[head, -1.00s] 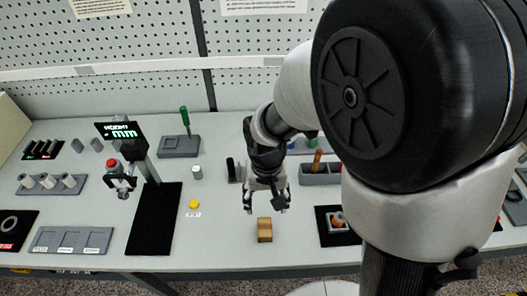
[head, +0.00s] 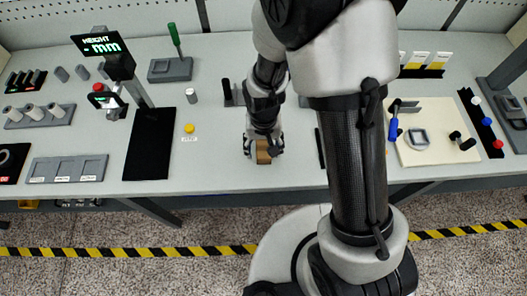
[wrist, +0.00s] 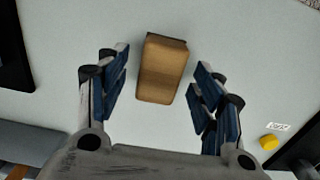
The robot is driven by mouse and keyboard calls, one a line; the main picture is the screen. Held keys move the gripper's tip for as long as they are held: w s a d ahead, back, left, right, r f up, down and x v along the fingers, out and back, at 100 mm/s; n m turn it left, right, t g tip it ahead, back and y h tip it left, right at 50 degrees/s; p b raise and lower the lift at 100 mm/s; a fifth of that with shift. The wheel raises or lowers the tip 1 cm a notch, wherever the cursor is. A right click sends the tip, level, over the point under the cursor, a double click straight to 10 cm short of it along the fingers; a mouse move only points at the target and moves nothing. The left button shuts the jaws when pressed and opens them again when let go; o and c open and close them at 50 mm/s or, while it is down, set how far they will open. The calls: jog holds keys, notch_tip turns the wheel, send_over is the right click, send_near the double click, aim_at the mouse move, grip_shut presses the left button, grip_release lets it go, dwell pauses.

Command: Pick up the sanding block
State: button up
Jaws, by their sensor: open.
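The sanding block (head: 263,156) is a small tan wooden block with a dark underside, lying near the front edge of the bench. My gripper (head: 263,148) is just over it in the head view and hides part of it. In the wrist view the block (wrist: 163,70) lies between and slightly beyond the two blue-padded fingers of my gripper (wrist: 160,92). The fingers are open, with a clear gap on each side of the block. Nothing is held.
A black mat (head: 150,145) under the height gauge (head: 103,45) lies to the left, with a yellow button (head: 189,128) nearer the block. My arm hides the bench just right of the gripper. A pale board (head: 430,150) with tools lies farther right. Bare bench surrounds the block.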

jog(key=shift+f, duration=0.75)
jog(key=shift+c, duration=0.3)
jog(key=shift+r, duration=0.1)
jog(key=c, duration=1.1)
